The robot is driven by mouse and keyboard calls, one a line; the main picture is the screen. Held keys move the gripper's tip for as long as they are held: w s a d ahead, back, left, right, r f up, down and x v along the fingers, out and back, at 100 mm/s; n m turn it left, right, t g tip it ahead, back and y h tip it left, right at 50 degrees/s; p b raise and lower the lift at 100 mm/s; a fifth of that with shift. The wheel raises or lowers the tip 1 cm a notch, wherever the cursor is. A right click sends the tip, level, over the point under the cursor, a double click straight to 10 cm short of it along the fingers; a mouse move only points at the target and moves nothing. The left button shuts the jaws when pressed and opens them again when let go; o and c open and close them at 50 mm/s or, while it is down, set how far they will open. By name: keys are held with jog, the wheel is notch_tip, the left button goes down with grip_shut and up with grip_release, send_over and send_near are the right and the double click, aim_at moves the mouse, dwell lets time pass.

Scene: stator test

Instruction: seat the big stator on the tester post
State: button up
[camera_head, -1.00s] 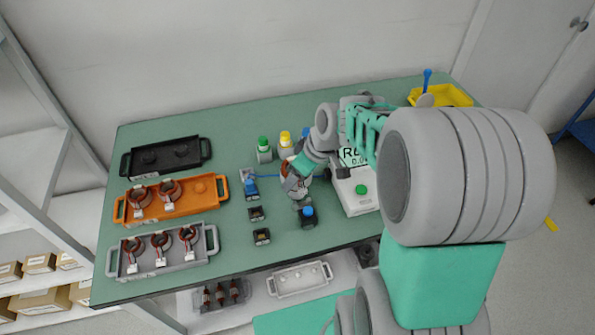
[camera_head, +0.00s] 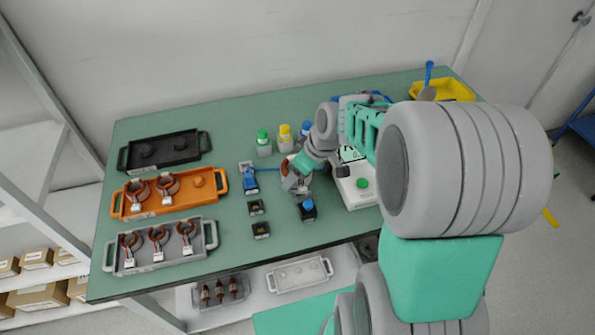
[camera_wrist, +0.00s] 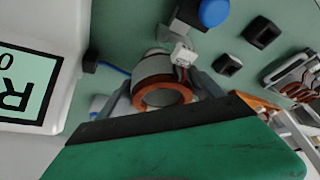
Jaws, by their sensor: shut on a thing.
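My gripper (camera_head: 297,183) is shut on a stator (camera_wrist: 160,80), a grey ring with copper windings and a white connector. In the wrist view the fingers lie on either side of it. In the head view the stator (camera_head: 288,168) is partly covered by my gripper. It is over the table just left of the white tester box (camera_head: 357,197), which has a display and a green button. A small grey block with a blue round top (camera_head: 307,209) stands close in front of it. I see no post; whether one is under the stator is hidden.
An orange tray (camera_head: 205,199) and a grey tray (camera_head: 190,252) hold more stators at left. A black tray (camera_head: 187,143) is behind them. Capped bottles (camera_head: 264,145), a blue device (camera_head: 248,178) and small dark blocks (camera_head: 260,230) stand nearby.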

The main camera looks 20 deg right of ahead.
jog(key=shift+f+b, duration=0.8)
jog(key=shift+f, duration=0.2)
jog(key=shift+f+b, duration=0.3)
jog(key=shift+f, duration=0.05)
jog(key=shift+f, duration=0.25)
jog(key=o, duration=2.1)
jog(key=shift+s+f, duration=0.1)
jog(key=v, duration=0.8)
